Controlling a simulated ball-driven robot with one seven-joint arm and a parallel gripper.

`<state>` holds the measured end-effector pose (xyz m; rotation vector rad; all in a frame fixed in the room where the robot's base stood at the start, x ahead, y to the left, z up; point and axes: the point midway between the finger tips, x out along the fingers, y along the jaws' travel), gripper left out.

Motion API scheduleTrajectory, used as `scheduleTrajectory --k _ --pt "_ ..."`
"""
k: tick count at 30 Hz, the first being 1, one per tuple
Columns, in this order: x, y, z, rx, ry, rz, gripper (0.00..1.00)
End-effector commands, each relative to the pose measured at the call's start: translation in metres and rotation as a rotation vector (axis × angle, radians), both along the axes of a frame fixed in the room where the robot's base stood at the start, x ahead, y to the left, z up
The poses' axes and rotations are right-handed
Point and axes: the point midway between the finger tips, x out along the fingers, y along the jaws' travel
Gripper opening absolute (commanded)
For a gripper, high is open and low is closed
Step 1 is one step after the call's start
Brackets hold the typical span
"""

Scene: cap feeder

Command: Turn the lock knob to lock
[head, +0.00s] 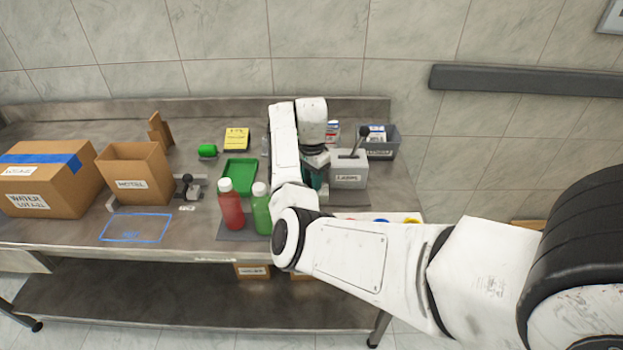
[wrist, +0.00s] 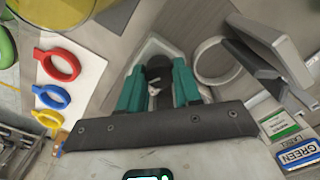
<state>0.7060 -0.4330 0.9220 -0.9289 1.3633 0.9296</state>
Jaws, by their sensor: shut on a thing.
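The lock knob (wrist: 158,68) is a dark, rounded piece on a pale grey base, between the two teal fingers of my gripper (wrist: 159,84) in the wrist view. The fingers are shut on it from both sides. Its angle is hard to read because the fingers cover most of it. In the head view my gripper (head: 316,180) shows only as a bit of teal, left of the grey labelled box (head: 349,175). My own arm hides the knob there.
The grey box carries a black-tipped lever (head: 360,142). A grey bin (head: 384,148) stands behind. Red bottle (head: 232,209) and green bottle (head: 262,212) stand close by my arm. Red ring (wrist: 57,64), blue ring (wrist: 51,96) and yellow ring (wrist: 48,119) lie nearby. Two cardboard boxes stand at left.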

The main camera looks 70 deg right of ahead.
Motion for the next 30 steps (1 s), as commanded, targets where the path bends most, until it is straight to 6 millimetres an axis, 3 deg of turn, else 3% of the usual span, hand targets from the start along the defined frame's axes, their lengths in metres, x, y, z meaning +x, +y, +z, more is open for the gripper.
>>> scheduleTrajectory --k 8,30 --pt "-0.0011 -0.0009 0.0037 -0.001 0.003 0.134 0.03" --pt "-0.0002 -0.0008 0.0028 -0.002 0.000 0.797 0.03"
